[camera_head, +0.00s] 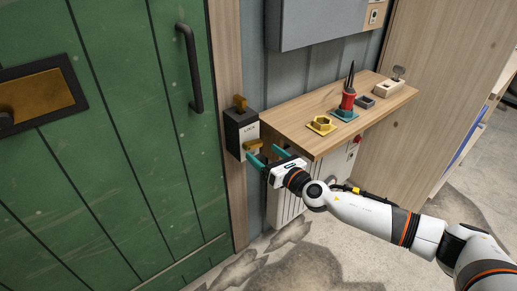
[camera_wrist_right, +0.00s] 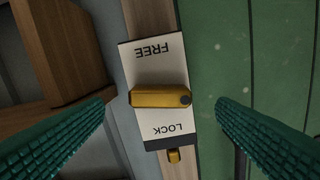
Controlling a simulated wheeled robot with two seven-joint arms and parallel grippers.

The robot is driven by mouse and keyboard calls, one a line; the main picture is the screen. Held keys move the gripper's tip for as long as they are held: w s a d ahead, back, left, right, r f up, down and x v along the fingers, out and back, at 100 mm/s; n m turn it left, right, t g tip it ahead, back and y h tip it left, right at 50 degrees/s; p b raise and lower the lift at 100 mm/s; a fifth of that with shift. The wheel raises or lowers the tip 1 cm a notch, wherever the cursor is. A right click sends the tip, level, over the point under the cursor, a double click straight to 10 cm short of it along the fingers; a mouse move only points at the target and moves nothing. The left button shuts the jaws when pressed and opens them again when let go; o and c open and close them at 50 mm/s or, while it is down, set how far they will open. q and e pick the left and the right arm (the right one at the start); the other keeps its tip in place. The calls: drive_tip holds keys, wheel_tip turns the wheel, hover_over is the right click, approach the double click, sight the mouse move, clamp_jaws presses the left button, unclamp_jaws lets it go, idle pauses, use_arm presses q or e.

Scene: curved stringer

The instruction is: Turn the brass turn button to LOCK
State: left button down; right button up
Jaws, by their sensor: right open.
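The brass turn button (camera_head: 253,144) is on the front of a dark box (camera_head: 234,136) on the wooden door post. In the right wrist view the button (camera_wrist_right: 155,99) lies crosswise on a white plate (camera_wrist_right: 150,55), between the upside-down words FREE and LOCK, with its dark pivot at the right end. My right gripper (camera_head: 263,153) is just in front of the box, its teal fingers apart. In the wrist view the fingers of this gripper (camera_wrist_right: 161,103) stand either side of the button, with no contact visible. My left gripper is out of view.
A green door (camera_head: 120,130) with a dark handle (camera_head: 190,68) is to the left. A small brass piece (camera_head: 239,102) tops the box.

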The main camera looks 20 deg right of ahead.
sight(256, 147)
drive_tip(key=shift+x, duration=1.75)
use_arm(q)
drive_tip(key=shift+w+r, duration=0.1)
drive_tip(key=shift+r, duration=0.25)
use_arm(e)
drive_tip(key=c, duration=1)
